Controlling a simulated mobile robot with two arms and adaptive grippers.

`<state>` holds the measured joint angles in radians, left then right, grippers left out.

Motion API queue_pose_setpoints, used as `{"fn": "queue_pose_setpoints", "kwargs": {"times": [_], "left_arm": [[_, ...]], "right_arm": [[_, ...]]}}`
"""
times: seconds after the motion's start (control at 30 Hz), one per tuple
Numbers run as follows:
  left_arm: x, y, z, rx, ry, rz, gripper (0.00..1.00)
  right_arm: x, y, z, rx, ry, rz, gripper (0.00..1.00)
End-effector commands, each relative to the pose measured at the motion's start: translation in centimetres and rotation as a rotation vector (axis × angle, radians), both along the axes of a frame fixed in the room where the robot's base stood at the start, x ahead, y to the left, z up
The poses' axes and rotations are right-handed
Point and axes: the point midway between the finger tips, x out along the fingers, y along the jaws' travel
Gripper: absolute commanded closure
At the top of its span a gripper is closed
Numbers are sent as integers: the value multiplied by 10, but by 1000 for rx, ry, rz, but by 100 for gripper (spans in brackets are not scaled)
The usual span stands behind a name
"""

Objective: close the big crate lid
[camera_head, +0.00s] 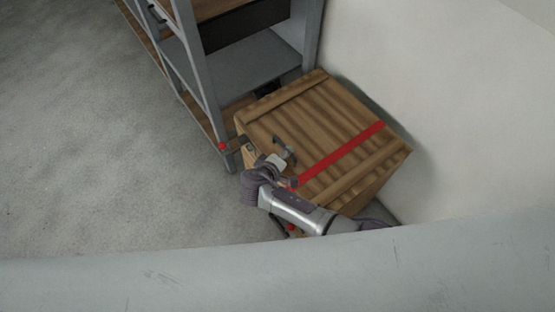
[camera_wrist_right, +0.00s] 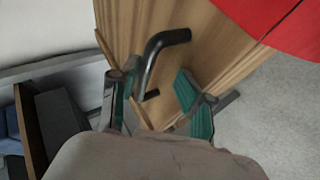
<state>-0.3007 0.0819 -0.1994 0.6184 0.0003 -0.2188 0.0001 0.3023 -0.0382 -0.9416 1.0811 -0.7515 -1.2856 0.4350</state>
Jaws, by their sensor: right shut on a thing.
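The big wooden crate (camera_head: 376,188) stands against the pale wall. Its slatted lid (camera_head: 330,115), with a red stripe across it, covers the top; I cannot tell whether a gap remains under its edge. A dark bent handle (camera_head: 291,152) sits near the lid's front edge and also shows in the right wrist view (camera_wrist_right: 158,50). My right gripper (camera_head: 278,160) is at this handle, with its green-padded fingers (camera_wrist_right: 158,98) on either side of the handle's near end, shut on it. The arm hides part of the crate's front. My left gripper is out of view.
A grey metal shelf rack (camera_head: 205,75) with wooden boards stands close beside the crate, at its upper left. The pale wall (camera_head: 440,100) is right behind the crate. Open grey floor (camera_head: 100,150) lies to the left.

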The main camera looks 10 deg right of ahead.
Motion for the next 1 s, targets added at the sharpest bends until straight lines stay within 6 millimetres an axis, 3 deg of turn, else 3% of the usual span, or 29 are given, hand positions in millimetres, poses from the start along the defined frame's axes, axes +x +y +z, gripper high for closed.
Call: {"fn": "queue_pose_setpoints", "kwargs": {"times": [0.5,0.7,1.0], "left_arm": [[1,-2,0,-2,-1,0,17],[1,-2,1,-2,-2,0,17],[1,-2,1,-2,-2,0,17]], "right_arm": [[-68,45,56,7,2,7,61],[-79,51,68,6,-2,5,61],[-80,52,69,5,-2,6,61]]}}
